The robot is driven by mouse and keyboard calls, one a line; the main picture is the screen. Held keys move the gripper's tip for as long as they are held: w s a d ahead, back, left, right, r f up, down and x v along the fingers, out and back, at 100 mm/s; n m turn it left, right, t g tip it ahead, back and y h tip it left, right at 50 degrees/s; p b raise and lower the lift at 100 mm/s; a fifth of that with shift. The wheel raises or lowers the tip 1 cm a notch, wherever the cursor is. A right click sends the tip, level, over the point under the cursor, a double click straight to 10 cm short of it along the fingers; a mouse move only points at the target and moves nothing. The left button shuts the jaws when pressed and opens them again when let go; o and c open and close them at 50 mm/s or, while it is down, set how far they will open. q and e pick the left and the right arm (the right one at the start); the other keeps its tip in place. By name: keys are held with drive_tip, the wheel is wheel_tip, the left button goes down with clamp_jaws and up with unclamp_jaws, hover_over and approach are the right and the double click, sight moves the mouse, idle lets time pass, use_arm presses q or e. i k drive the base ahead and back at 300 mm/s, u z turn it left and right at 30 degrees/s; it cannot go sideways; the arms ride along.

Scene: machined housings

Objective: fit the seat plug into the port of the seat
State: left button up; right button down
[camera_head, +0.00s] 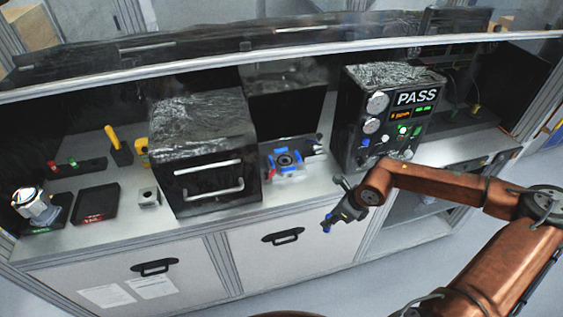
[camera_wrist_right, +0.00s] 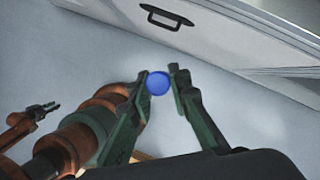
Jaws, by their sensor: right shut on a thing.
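The blue seat plug (camera_wrist_right: 158,83) is between the fingertips of my right gripper (camera_wrist_right: 162,82), which is shut on it. In the head view the right gripper (camera_head: 332,220) hangs in front of the bench, and the plug (camera_head: 326,229) shows as a small blue spot at its tip. The seat (camera_head: 287,161) looks like the blue and dark fixture with a round port on the bench top, up and left of the gripper and well apart from it. My left gripper (camera_wrist_right: 38,114) shows small at the left of the right wrist view; its jaw state is unclear.
A black box with handles (camera_head: 210,150) stands left of the seat. A tester reading PASS (camera_head: 390,115) stands right of it. A small metal block (camera_head: 149,197) and dark trays (camera_head: 96,204) lie farther left. Cabinet doors (camera_head: 290,246) front the bench. A rail (camera_head: 300,52) runs above.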

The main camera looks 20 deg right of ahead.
sight(285, 165)
drive_tip(key=i, duration=1.4)
